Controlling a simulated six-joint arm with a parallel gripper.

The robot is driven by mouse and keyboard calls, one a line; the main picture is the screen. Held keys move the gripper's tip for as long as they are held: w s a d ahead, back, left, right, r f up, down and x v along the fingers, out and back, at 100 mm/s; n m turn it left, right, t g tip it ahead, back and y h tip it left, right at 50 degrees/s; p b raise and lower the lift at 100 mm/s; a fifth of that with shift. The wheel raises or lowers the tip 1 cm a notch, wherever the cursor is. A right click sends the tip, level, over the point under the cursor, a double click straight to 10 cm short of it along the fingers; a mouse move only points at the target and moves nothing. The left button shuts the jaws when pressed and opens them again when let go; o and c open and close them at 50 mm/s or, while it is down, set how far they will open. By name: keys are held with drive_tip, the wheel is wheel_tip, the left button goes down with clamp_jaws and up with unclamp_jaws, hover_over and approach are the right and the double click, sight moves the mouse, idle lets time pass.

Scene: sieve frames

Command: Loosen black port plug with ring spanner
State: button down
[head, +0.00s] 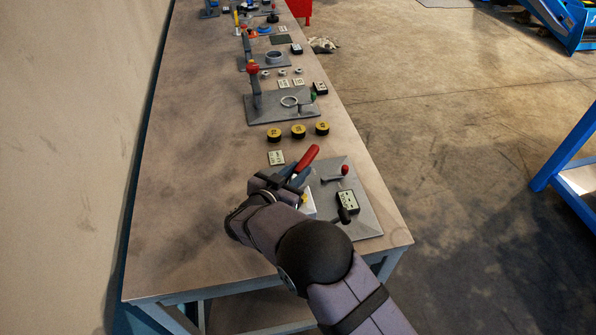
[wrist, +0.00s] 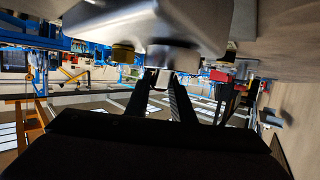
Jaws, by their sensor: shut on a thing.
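My gripper (wrist: 165,85) points toward a grey metal body (wrist: 165,20) in the wrist view. Its two dark fingers are shut on a small silver-grey piece (wrist: 163,77), just below a round boss (wrist: 172,55) on that body. I cannot tell whether this piece is the ring spanner or part of the fixture. A yellow-topped cap (wrist: 123,54) sits left of the boss. In the head view my gripper (head: 287,183) is at the near grey plate (head: 368,222), beside a slanted red handle (head: 307,158). I cannot make out the black port plug, perhaps hidden by my arm.
A red-knobbed lever (head: 338,174) and a dark labelled box (head: 347,202) stand on the near plate. Beyond are several yellow-topped black discs (head: 298,132) and another plate with a red-topped post (head: 254,85). The left side of the bench (head: 190,190) is clear.

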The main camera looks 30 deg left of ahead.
drive_tip(key=shift+a+r+y, duration=0.1)
drive_tip(key=shift+a+y, duration=0.05)
drive_tip(key=shift+y, duration=0.15)
drive_tip(key=shift+r, duration=0.2)
drive_tip(key=shift+r+p, duration=2.05)
drive_tip(key=shift+r, duration=0.25)
